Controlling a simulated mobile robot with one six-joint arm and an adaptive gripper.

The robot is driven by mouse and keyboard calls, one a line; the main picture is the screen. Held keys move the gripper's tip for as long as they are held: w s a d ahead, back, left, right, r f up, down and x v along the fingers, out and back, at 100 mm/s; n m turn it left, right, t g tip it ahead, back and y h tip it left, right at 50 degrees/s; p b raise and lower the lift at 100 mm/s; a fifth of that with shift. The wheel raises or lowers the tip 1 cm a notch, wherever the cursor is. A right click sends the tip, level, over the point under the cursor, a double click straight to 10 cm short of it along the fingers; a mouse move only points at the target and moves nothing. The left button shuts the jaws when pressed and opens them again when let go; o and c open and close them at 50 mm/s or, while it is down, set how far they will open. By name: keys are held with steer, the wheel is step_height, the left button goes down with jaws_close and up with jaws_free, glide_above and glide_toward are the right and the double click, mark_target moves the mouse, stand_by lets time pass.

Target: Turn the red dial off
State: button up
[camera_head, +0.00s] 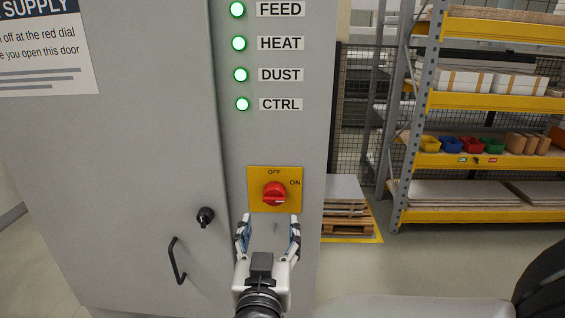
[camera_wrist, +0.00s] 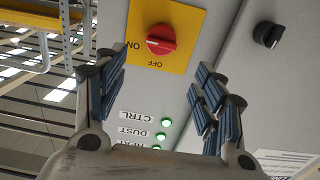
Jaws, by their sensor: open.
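The red dial (camera_head: 274,194) sits on a yellow plate (camera_head: 258,204) marked OFF at the top and ON at the right, on a grey cabinet. Its light bar lies level, with one end toward the ON side. In the wrist view the dial (camera_wrist: 160,39) shows upside down on its plate (camera_wrist: 188,20), beyond my fingertips. My gripper (camera_head: 268,226) is open and empty, just below the plate in the head view. Its two fingers (camera_wrist: 162,65) stand wide apart, and the dial is not between the pads. I cannot tell the exact gap to the panel.
Green lamps (camera_head: 240,75) labelled FEED, HEAT, DUST and CTRL glow above the plate. A black door lock (camera_head: 205,216) and a black handle (camera_head: 177,261) stick out left of my gripper. A loaded shelf rack (camera_head: 480,160) and a pallet (camera_head: 346,222) stand to the right.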

mark_target(274, 199)
steer(key=w, duration=0.6)
steer(key=w+b, duration=0.1)
steer(key=w, duration=0.5)
steer(key=shift+d, duration=0.2)
steer(key=shift+s, duration=0.1)
steer(key=c, duration=1.1)
